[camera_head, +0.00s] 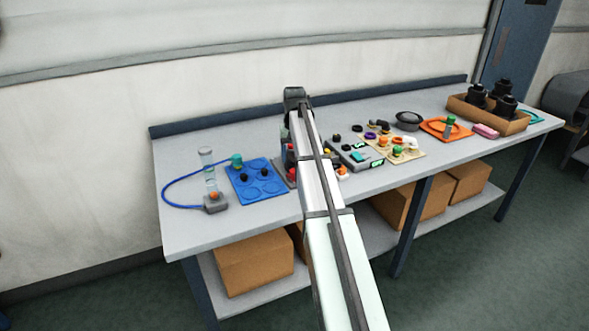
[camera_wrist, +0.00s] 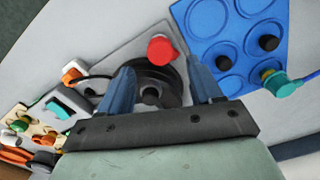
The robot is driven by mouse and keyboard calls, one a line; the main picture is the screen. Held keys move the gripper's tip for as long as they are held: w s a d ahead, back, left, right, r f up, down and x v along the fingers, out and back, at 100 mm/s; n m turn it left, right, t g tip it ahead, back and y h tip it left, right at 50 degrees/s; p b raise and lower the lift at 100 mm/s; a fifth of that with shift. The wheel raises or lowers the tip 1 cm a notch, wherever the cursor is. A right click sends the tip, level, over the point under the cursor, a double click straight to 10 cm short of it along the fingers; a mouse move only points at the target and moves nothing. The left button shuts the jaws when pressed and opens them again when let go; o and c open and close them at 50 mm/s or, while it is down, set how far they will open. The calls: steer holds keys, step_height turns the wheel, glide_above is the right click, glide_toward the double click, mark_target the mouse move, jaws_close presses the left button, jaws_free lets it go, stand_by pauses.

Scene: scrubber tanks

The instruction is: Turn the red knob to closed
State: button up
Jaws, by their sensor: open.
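The red knob (camera_wrist: 162,50) shows in the wrist view as a rounded red cap over a grey plate (camera_wrist: 122,52). A black round part (camera_wrist: 150,82) lies just below it in the picture, between my fingers. My gripper (camera_wrist: 160,67) is open, with one blue finger on each side. The red cap shows between and beyond the fingertips; I cannot tell whether they touch it. In the head view my arm covers most of this spot, and only small red parts (camera_head: 292,175) show beside it. I cannot read the knob's setting.
A blue tray (camera_wrist: 222,30) with black knobs and a teal fitting (camera_wrist: 280,84) lies close on the right in the wrist view. An orange part (camera_wrist: 72,74) and a cream board (camera_wrist: 28,122) are on the left. Boxes (camera_head: 253,262) stand below the bench.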

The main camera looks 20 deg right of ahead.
mark_target(293, 174)
steer(key=shift+f, duration=2.85)
steer(key=c, duration=1)
